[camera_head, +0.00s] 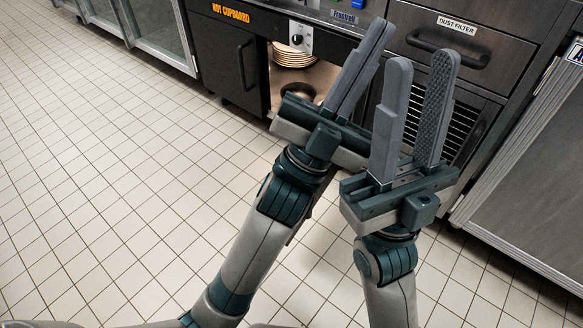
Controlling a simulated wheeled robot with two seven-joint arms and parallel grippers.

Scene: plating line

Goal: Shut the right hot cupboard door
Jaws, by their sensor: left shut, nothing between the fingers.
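The hot cupboard's black left door (228,58) is shut at the top of the head view. To its right the cupboard stands open, showing a stack of plates (292,56) and a dark round pan inside. The right door is not clearly visible; my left gripper and forearm cover much of that area. A dark strip beside my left forearm may be part of it. My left gripper (382,30) is shut and empty, in front of the opening's right side. I cannot tell whether it touches the door. My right gripper (422,60) is open and empty, just right of it.
A dust filter drawer (455,48) with a vent grille below is behind my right gripper. A grey metal cabinet (525,165) stands at right. The tiled floor (110,180) at left is clear.

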